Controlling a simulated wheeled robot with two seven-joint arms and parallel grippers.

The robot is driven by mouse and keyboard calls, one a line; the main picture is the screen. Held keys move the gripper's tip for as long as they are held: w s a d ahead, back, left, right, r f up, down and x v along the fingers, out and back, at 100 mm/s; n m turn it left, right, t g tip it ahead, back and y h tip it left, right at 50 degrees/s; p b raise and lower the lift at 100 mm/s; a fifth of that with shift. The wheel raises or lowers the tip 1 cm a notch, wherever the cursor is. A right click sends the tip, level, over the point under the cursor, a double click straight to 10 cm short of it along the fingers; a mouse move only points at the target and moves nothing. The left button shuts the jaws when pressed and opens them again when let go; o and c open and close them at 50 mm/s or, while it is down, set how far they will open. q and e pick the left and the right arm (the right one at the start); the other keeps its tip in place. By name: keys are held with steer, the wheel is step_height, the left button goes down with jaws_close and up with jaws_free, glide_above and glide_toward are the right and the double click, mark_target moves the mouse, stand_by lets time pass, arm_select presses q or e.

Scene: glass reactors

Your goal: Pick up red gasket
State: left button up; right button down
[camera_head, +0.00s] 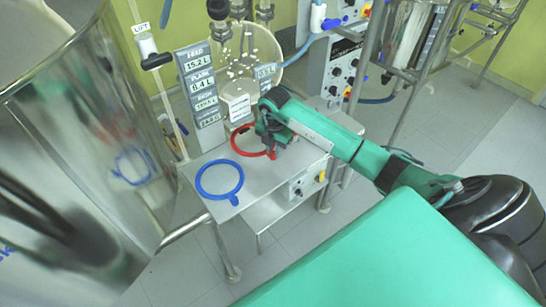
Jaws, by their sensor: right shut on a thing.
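The red gasket (238,149) is a red ring at the back of the small steel table (206,165). My right gripper (271,150) is at the ring's right side, shut on the gasket there. The wrist hides part of the ring's right edge. I cannot tell whether the ring still touches the table top. My left gripper is not in view.
A blue ring gasket (239,187) lies on the table in front of the red one. A large steel vessel (90,150) stands on the left. A sign with several display plates (200,85) and a glass vessel (262,45) stand behind the table.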

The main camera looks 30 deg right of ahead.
steer(key=s+d+b, duration=0.1)
steer(key=s+b, duration=0.2)
steer(key=s, duration=1.4)
steer(key=shift+s+d+f+b, duration=0.2)
steer(key=shift+s+f+b, duration=0.05)
steer(key=shift+s+b, duration=0.15)
